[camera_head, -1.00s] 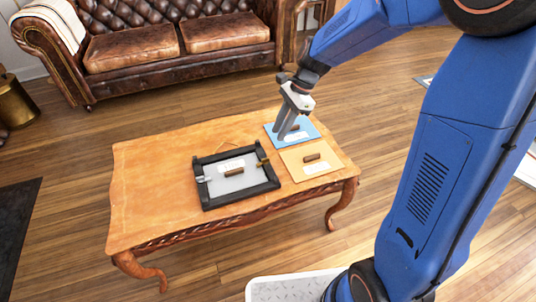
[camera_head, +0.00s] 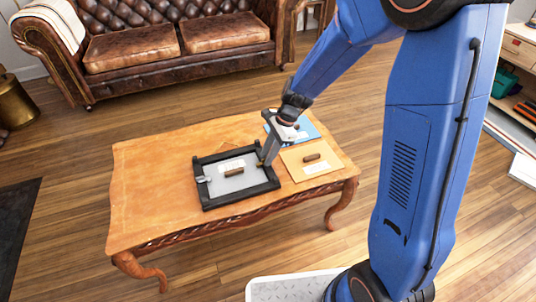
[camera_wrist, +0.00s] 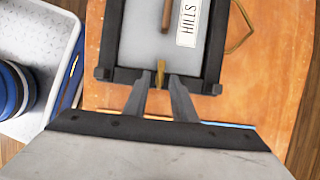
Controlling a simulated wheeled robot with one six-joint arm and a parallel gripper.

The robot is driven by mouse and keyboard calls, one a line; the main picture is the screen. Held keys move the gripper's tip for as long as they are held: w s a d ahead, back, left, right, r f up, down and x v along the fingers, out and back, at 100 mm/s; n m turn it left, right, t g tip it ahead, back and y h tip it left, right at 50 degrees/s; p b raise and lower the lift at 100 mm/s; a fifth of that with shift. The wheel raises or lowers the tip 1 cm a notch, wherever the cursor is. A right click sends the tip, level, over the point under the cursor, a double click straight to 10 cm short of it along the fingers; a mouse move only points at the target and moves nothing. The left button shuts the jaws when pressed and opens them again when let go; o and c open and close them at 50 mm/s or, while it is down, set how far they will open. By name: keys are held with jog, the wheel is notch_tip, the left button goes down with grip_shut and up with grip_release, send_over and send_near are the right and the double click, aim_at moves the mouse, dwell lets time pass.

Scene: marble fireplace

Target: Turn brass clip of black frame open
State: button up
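The black frame (camera_head: 243,204) lies flat on the wooden table around a grey panel with a brown handle (camera_head: 234,173) and a white label. Its brass clip (camera_wrist: 160,70) shows in the wrist view at the middle of one side, upright in the picture, reaching from the rim over the panel's edge. My gripper (camera_wrist: 159,80) is open, with one finger on each side of the clip's lower end; contact cannot be told. In the head view my gripper (camera_head: 266,160) hides most of this clip. A silver clip (camera_head: 204,179) sits on the opposite side.
A yellow board (camera_head: 327,166) with a brown handle lies right of the frame; a blue board (camera_head: 311,130) is behind, partly hidden by my gripper. The left part of the wooden table (camera_head: 145,185) is clear. A leather sofa (camera_head: 140,50) stands behind.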

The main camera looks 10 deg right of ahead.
grip_shut()
